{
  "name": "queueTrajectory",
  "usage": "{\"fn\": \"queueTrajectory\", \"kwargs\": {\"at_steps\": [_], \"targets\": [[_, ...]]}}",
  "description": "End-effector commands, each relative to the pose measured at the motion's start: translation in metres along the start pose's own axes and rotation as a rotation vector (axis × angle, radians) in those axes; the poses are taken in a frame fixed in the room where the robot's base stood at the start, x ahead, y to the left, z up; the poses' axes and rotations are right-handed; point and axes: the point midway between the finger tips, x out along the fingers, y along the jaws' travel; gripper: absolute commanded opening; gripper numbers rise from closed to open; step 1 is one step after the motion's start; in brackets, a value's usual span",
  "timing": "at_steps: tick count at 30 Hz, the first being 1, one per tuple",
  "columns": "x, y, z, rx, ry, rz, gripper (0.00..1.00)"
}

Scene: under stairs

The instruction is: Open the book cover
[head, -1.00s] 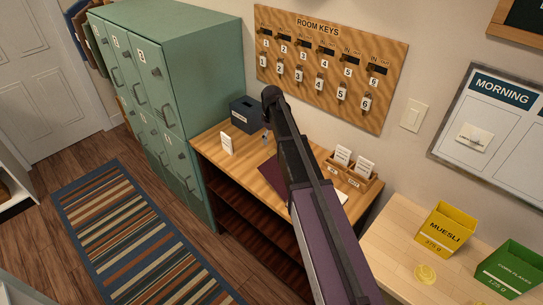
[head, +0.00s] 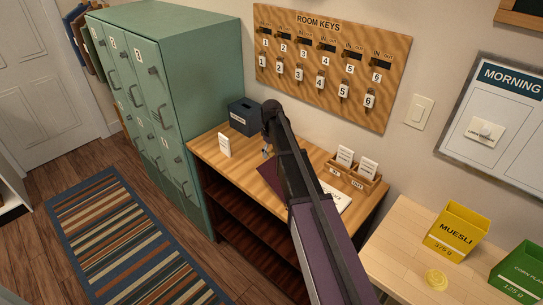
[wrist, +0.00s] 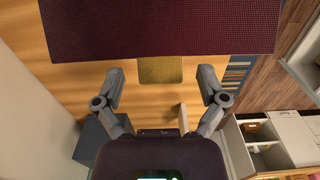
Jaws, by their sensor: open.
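The book has a dark maroon cover (head: 270,178) and lies on the wooden desk, partly hidden behind my arm. In the wrist view its maroon cover (wrist: 160,28) fills the top, with a yellow tab (wrist: 160,70) sticking out from its near edge. My gripper (head: 267,153) hangs at the left side of the book in the head view. In the wrist view its two grey fingers (wrist: 160,76) are spread apart, with the tab between them and a gap on each side. Nothing is held. A white printed area (head: 337,200) shows right of my arm; I cannot tell whether it belongs to the book.
A dark blue box (head: 243,117) and a white card (head: 224,145) stand on the desk's left part. A wooden card holder (head: 352,179) stands at the back right. Green lockers (head: 175,90) flank the desk, and a key board (head: 330,65) hangs behind it.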

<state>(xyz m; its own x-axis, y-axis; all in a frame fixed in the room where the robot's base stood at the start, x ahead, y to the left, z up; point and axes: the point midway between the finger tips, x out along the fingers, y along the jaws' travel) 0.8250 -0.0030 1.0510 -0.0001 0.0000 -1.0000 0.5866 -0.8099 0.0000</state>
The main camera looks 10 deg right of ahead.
Motion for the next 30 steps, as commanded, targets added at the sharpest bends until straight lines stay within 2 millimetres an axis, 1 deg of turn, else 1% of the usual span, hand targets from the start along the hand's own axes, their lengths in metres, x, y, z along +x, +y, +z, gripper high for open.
{"fn": "queueTrajectory", "kwargs": {"at_steps": [3, 14, 17, 18, 20, 21, 23, 24, 30], "targets": [[0.0041, -0.0002, -0.0001, 0.000, 0.000, 0.000, 0.91], [0.0042, -0.0006, -0.0004, -0.001, 0.000, 0.000, 0.91], [0.0042, -0.0007, -0.0005, -0.001, 0.000, 0.000, 0.65], [0.0042, -0.0007, -0.0005, -0.001, 0.000, 0.000, 0.53], [0.0042, -0.0008, -0.0006, -0.001, 0.000, 0.000, 0.35], [0.0043, -0.0009, -0.0006, -0.001, 0.000, 0.000, 0.23], [0.0043, -0.0009, -0.0006, -0.001, 0.000, 0.000, 0.05], [0.0043, -0.0009, -0.0006, -0.001, 0.000, 0.000, 0.00], [0.0005, -0.0016, 0.0024, -0.002, 0.016, 0.000, 0.00]]}}
